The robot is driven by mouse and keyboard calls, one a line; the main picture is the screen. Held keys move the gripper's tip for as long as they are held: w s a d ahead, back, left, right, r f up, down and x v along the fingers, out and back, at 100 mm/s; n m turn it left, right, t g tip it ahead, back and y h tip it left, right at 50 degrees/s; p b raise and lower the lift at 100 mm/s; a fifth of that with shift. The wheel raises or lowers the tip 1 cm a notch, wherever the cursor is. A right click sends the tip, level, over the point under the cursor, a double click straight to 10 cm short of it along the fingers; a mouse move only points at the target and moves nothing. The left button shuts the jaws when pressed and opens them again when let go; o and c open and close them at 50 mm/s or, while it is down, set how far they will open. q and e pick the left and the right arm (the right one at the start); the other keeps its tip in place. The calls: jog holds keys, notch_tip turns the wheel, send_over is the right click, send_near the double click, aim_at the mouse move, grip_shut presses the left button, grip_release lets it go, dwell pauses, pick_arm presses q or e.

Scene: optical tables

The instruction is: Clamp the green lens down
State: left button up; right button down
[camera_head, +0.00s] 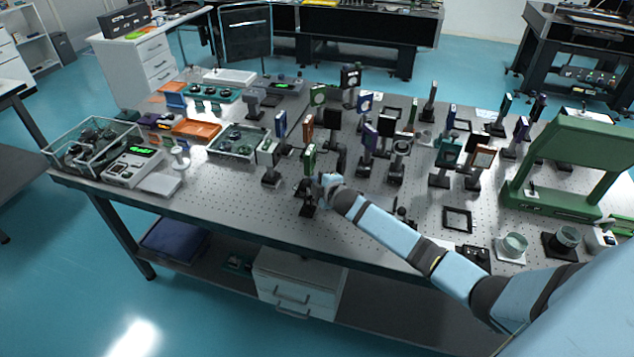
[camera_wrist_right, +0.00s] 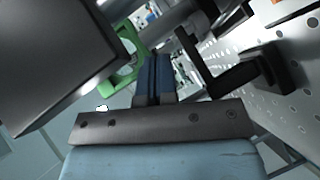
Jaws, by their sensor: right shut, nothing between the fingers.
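A green-framed lens (camera_head: 310,158) stands upright on a post near the front middle of the optical table. Its green ring (camera_wrist_right: 124,72) shows in the right wrist view, left of my fingers and partly hidden by a dark block. My right gripper (camera_head: 321,183) is low beside the lens's post and base. In the wrist view its fingers (camera_wrist_right: 153,78) are together, with nothing between them. A black bracket-like part (camera_wrist_right: 235,72) is close on their right. I cannot tell whether the fingers touch the mount, or how the clamp sits. My left gripper is not in view.
The perforated table (camera_head: 225,190) carries many other posts with optics behind and right of the lens. A blue-framed optic (camera_head: 280,125) stands just left. A black square frame (camera_head: 457,219) lies to the right, near a green stand (camera_head: 545,200).

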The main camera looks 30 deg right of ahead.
dwell(0.5)
jog(key=shift+s, duration=0.5)
jog(key=b+v, duration=0.1)
jog(key=v, duration=1.1)
jog(key=shift+s+r, duration=0.3)
jog(key=s+a+f+m+g+y+p, duration=0.1)
jog(key=s+a+f+m, duration=0.4)
jog(key=s+a, duration=0.5)
jog(key=s+a+f+m+g+y+p, duration=0.1)
jog(key=s+a+f+m, duration=0.4)
jog(key=s+a, duration=0.5)
jog(key=s+m+g+y, duration=0.1)
jog(key=s, duration=0.4)
jog(key=shift+s+a+g+y, duration=0.25)
jog(key=shift+a+g+y, duration=0.05)
jog(key=shift+a+y, duration=0.1)
jog(key=shift+f, duration=0.15)
